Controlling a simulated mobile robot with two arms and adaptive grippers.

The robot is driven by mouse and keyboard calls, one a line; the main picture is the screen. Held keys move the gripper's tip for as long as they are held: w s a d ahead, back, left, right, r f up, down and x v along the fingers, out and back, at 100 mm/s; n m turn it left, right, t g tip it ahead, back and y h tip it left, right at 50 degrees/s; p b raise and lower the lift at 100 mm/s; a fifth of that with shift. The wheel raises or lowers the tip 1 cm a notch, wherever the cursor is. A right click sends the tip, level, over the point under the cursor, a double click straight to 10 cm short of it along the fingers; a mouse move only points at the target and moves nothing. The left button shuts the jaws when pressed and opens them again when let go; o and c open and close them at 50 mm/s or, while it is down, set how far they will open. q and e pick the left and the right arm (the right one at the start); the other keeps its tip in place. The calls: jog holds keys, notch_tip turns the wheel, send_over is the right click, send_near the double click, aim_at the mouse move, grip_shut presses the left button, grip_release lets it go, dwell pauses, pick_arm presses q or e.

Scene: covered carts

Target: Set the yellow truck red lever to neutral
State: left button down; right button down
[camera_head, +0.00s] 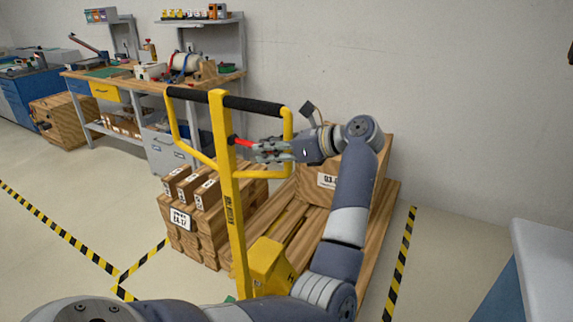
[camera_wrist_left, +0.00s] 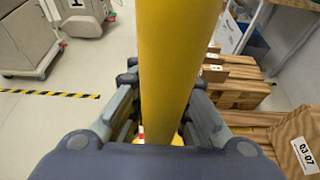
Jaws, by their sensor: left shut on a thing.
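The yellow truck (camera_head: 229,200) stands upright with a yellow loop handle and black grips. Its red lever (camera_head: 243,142) sticks out to the right from the upper post. My left gripper (camera_head: 259,148) is at the outer end of the lever, inside the handle loop, and shut on it. In the left wrist view the yellow post (camera_wrist_left: 178,60) fills the middle, in front of the fingers. Only a small red bit shows low between the fingers there, and the grip itself is mostly hidden. My right gripper is not in view.
Wooden crates (camera_head: 205,217) and a large wooden box (camera_head: 318,188) sit on pallets around the truck. A workbench (camera_head: 150,82) stands behind at the left. A white-topped table (camera_head: 545,262) is at the right. Striped tape marks the open floor.

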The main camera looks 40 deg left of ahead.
pick_arm(q)
jog(key=shift+a+r, duration=0.1)
jog(key=shift+r, duration=0.05)
jog(key=c, duration=1.5)
grip_release()
jog(key=v, duration=1.2)
jog(key=shift+s, duration=0.1)
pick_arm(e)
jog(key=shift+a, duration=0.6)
